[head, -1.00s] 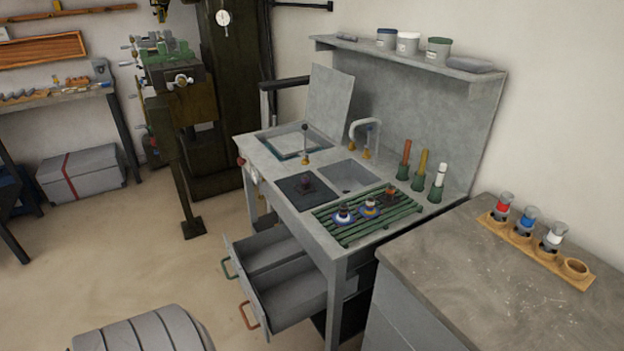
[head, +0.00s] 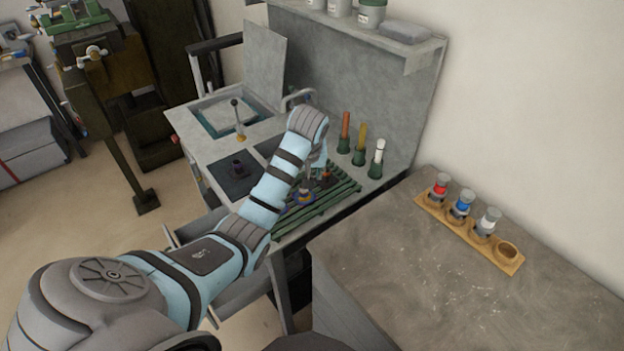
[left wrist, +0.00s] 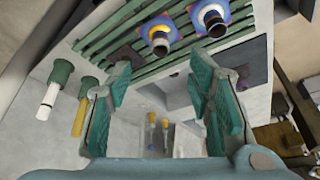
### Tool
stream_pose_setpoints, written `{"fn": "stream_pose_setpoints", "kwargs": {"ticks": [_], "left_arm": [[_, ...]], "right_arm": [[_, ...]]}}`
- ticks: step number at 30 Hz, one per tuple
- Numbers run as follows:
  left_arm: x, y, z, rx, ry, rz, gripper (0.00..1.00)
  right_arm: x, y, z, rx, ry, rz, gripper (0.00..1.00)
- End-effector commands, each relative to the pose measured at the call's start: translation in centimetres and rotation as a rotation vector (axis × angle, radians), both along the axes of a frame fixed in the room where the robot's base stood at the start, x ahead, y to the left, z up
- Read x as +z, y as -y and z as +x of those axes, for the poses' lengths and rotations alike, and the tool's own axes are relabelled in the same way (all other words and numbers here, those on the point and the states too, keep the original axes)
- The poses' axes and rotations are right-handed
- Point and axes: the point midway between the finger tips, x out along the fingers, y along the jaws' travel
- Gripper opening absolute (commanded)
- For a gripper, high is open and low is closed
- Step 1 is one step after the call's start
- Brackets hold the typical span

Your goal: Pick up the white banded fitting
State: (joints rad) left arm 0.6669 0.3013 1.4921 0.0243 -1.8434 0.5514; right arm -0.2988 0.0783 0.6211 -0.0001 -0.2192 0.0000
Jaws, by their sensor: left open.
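The white banded fitting (left wrist: 210,17) has a purple and blue flange and sits on the green slatted rack (left wrist: 120,30), at the top of the left wrist view. In the head view my arm largely hides it. A yellow banded fitting (left wrist: 159,36) sits beside it, and also shows in the head view (head: 305,198). My left gripper (left wrist: 160,82) is open and empty, with both fittings beyond its fingertips and the white one toward the right finger. In the head view the gripper is over the bench, mostly behind my wrist. My right gripper is not in view.
Orange, yellow and white handled tools (head: 377,157) stand in green holders near the back panel. A wooden holder (head: 510,258) with red, blue and white banded pieces lies on the right counter, which is otherwise clear.

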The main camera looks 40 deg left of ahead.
Motion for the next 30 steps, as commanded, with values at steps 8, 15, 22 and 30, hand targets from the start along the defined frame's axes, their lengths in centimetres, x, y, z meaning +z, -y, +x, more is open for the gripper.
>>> {"fn": "stream_pose_setpoints", "kwargs": {"ticks": [8,15,22,30], "left_arm": [[-3.6,-2.7,1.3,0.059,0.005,-0.014,0.47],[-7.7,-4.1,2.6,0.063,0.006,-0.013,0.47],[-11.8,-5.0,3.9,0.058,0.004,-0.013,0.47],[-12.2,-5.2,4.2,0.055,0.007,-0.012,0.47]], "right_arm": [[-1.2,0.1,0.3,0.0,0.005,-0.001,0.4],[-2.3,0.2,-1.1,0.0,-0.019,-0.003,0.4],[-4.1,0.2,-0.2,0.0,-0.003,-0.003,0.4],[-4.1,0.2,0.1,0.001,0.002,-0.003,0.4]]}}
